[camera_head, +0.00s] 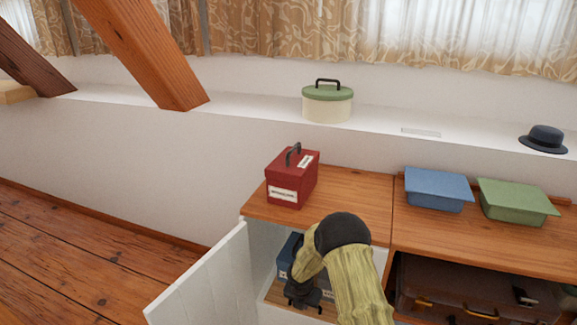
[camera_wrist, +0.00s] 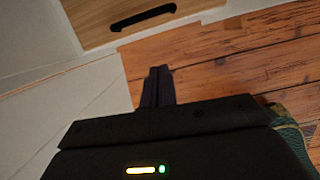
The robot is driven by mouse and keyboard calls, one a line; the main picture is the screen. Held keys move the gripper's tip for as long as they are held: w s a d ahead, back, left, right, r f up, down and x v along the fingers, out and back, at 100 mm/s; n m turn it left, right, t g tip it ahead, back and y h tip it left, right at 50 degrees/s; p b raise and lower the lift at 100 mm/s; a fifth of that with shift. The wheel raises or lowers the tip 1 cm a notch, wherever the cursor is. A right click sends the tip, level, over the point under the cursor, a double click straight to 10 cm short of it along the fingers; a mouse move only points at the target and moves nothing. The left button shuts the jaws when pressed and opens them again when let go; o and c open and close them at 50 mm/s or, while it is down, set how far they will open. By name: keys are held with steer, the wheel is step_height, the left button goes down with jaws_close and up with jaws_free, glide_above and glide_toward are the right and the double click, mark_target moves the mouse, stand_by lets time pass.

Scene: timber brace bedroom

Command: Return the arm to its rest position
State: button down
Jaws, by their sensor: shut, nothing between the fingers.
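My arm (camera_head: 358,280), in a yellowish sleeve-like cover with a dark round joint, bends over the front of the open cabinet (camera_head: 262,262). My gripper (camera_head: 300,300) is low at the cabinet opening, in front of a blue box (camera_head: 287,257) inside. In the wrist view my gripper (camera_wrist: 158,72) has its two dark fingers together, with nothing between them. The arm hides part of the blue box and of the cabinet inside. I cannot tell whether the gripper touches anything.
The white door (camera_head: 212,280) stands open at left. A red box (camera_head: 292,180) and blue (camera_head: 438,190) and green (camera_head: 515,202) bins stand on the wooden top. A suitcase (camera_head: 470,290) lies below. Floor at left is clear.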

steer(key=s+d+r+m, duration=0.3)
steer(key=s+r+m, duration=0.2)
steer(key=r+m, duration=0.3)
steer(key=s+d+r+m, duration=0.3)
steer(key=s+r+m, duration=0.3)
steer(key=r, duration=0.4)
steer(key=s+d+r+m+y, duration=0.1)
steer(key=s+d+r+m, duration=0.1)
steer(key=s+r+m, duration=0.5)
steer(key=s+d+r+m, duration=0.1)
steer(key=s+r+m, duration=0.1)
steer(key=s+m, duration=0.75)
steer(key=w+p+v, duration=0.3)
steer(key=p+v, duration=1.2)
steer(key=w+r+p+v, duration=0.1)
steer(key=w+p+v, duration=0.3)
steer(key=p+v, duration=1.1)
steer(key=shift+d+r+m+p, duration=0.15)
steer(key=shift+r+m+p, duration=0.25)
steer(key=shift+r, duration=0.2)
steer(key=shift+f, duration=0.1)
